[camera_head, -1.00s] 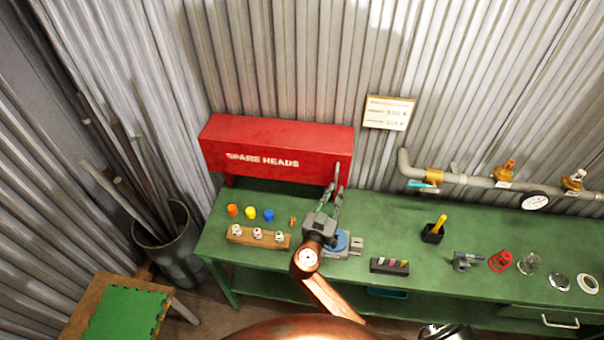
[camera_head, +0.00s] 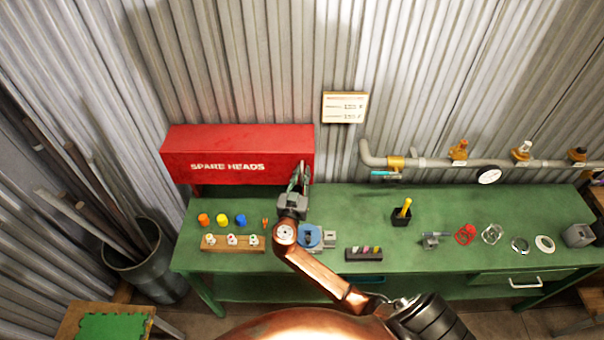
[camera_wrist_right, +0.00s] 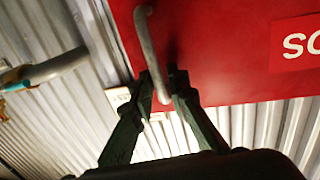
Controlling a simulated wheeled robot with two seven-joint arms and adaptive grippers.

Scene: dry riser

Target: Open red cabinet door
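The red cabinet (camera_head: 235,147), marked "SPARE HEADS", stands at the back left of the green bench, its front door closed. A grey bar handle (camera_wrist_right: 146,35) runs down the red door in the right wrist view. My right gripper (camera_head: 299,172) is at the cabinet's right end. In the right wrist view its dark fingers (camera_wrist_right: 161,88) lie on both sides of the handle's end, close against it, and look shut on it. My left gripper is not in view.
The green bench (camera_head: 370,215) bears colored caps, a wooden block (camera_head: 222,244), a blue round fixture (camera_head: 310,236) and a black cup (camera_head: 401,216) near my arm. Pipes with valves (camera_head: 440,162) run along the wall at right. A bin of rods (camera_head: 145,265) stands at left.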

